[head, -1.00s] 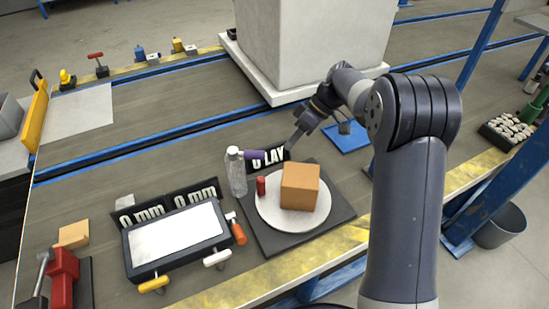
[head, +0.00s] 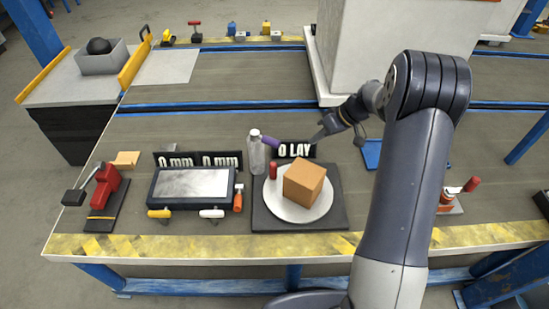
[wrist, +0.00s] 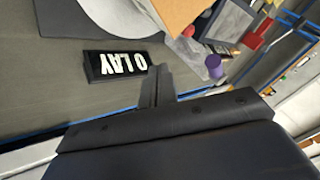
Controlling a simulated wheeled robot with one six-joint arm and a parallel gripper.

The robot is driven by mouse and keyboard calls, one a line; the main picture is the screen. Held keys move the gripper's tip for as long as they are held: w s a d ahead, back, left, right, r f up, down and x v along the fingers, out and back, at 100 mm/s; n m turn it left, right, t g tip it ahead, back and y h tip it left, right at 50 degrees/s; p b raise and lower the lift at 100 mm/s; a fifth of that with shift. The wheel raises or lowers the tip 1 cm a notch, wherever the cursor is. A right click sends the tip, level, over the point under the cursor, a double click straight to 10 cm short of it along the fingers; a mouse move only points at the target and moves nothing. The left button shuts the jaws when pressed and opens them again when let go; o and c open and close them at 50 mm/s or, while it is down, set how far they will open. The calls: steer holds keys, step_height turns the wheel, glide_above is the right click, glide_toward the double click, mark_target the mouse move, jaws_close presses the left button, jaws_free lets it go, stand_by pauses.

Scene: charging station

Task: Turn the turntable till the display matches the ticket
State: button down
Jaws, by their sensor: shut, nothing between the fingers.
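The turntable (head: 292,212) is a pale round disc on a dark square base, near the table's front edge. A brown box (head: 305,183) and a short red peg (head: 273,170) stand on it. A small black display (head: 297,150) behind it reads "0 LAY"; it also shows upside down in the wrist view (wrist: 116,65). My gripper (head: 320,134) is shut and empty, above and behind the turntable near the display's right end. Its fingers (wrist: 157,84) show together in the wrist view. I cannot pick out a ticket.
A clear bottle (head: 257,156) with a purple-tipped item beside it stands left of the display. A framed panel (head: 193,184) with two "0 mm" signs and coloured handles is further left. A red lever tool (head: 104,186) stands at far left. A large pale block (head: 350,50) rises behind.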

steer(key=x, duration=0.9)
steer(key=shift+a+f+b, duration=0.1)
steer(key=shift+f+b, duration=0.1)
steer(key=shift+b, duration=0.2)
steer(key=a, duration=0.1)
steer(key=s+a, duration=0.1)
steer(key=a, duration=0.1)
steer(key=shift+s+f, duration=0.15)
steer(key=shift+s, duration=0.1)
steer(key=shift+s+a, duration=0.25)
steer(key=shift+a, duration=0.15)
steer(key=shift+f, duration=0.1)
steer(key=shift+s+a+f+n+g+b, duration=0.1)
steer(key=shift+a+n+g+b, duration=0.35)
steer(key=shift+n, duration=0.45)
steer(key=shift+s+n+g, duration=0.2)
steer(key=shift+n+g, duration=0.35)
steer(key=shift+n, duration=0.15)
